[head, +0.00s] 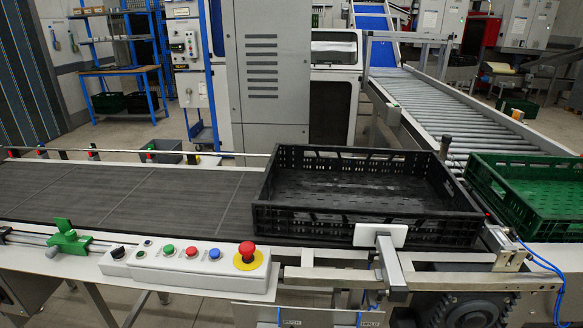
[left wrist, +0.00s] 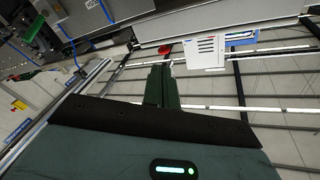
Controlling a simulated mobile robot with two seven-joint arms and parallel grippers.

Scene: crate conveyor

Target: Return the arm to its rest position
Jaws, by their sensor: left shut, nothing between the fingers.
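My left gripper (left wrist: 162,72) shows in the left wrist view. Its two dark green fingers are together, and I see nothing between them. The dark teal body behind the fingers, with a lit green strip, fills the lower part of that view. No crate is near the fingertips there. Neither of my arms shows in the head view, and my right gripper is in no view.
In the head view, an empty black crate (head: 366,231) stands on the dark conveyor belt (head: 125,195). A green crate (head: 525,214) stands at the right. A control box (head: 190,259) with a red stop button is in front. A roller conveyor (head: 455,110) runs behind.

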